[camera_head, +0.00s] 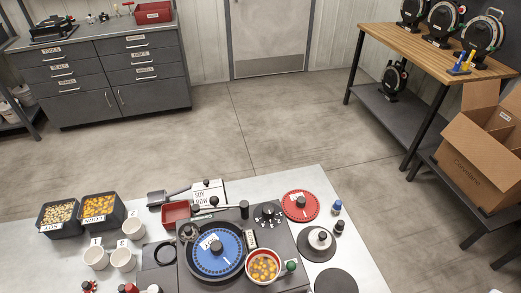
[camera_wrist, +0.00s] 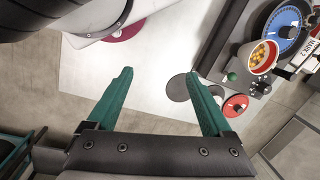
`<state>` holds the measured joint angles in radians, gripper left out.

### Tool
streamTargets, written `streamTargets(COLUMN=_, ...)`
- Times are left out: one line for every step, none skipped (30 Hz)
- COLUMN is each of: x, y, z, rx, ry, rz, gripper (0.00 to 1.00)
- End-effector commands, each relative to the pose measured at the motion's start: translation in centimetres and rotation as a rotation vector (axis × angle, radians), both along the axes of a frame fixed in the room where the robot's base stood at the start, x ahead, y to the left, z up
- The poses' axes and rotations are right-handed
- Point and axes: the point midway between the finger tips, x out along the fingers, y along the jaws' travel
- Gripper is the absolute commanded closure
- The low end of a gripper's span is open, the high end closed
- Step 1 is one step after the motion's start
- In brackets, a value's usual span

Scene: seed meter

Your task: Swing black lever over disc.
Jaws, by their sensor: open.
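The blue disc (camera_head: 230,262) lies flat in the dark seed meter housing (camera_head: 252,222), with a dark hub and a white label on it.
A seed-filled cup (camera_head: 263,267) with a green knob beside it sits at the disc's right. A red disc (camera_head: 300,205), a grey disc with a light hub (camera_head: 317,243) and a dark disc (camera_head: 336,282) lie farther right. Seed bins (camera_head: 62,233) and white cups (camera_head: 96,258) stand left.

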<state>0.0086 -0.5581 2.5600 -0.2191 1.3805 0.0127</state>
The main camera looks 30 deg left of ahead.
Motion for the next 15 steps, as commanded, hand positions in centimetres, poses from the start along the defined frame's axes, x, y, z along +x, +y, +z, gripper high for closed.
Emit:
streamTargets(x=0.0, y=0.0, z=0.0, rx=0.0, ry=0.0, rz=0.0, gripper=0.15)
streamTargets(x=0.0, y=0.0, z=0.0, rx=0.0, ry=0.0, rz=0.0, gripper=0.15)
streamTargets(x=0.0, y=0.0, z=0.0, rx=0.0, ry=0.0, rz=0.0, gripper=0.15)
streamTargets(x=0.0, y=0.0, z=0.0, rx=0.0, ry=0.0, rz=0.0, gripper=0.15)
streamTargets(x=0.0, y=0.0, z=0.0, rx=0.0, ry=0.0, rz=0.0, gripper=0.15)
streamTargets(x=0.0, y=0.0, z=0.0, rx=0.0, ry=0.0, rz=0.0, gripper=0.15)
streamTargets(x=0.0, y=0.0, z=0.0, rx=0.0, ry=0.0, rz=0.0, gripper=0.15)
streamTargets(x=0.0, y=0.0, z=0.0, rx=0.0, ry=0.0, rz=0.0, gripper=0.15)
streamTargets(x=0.0, y=0.0, z=0.0, rx=0.0, ry=0.0, rz=0.0, gripper=0.15)
streamTargets(x=0.0, y=0.0, z=0.0, rx=0.0, ry=0.0, rz=0.0, gripper=0.15)
streamTargets(x=0.0, y=0.0, z=0.0, rx=0.0, ry=0.0, rz=0.0, gripper=0.15)
streamTargets(x=0.0, y=0.0, z=0.0, rx=0.0, ry=0.0, rz=0.002, gripper=0.21)
streamTargets(x=0.3, y=0.1, z=0.2, rx=0.002, ry=-0.004, rz=0.019, gripper=0.26)
streamTargets(x=1.0, y=0.5, z=0.6, rx=0.006, ry=-0.014, rz=0.065, gripper=0.32)
streamTargets(x=2.6, y=1.4, z=1.5, rx=0.017, ry=-0.039, rz=0.181, gripper=0.39)
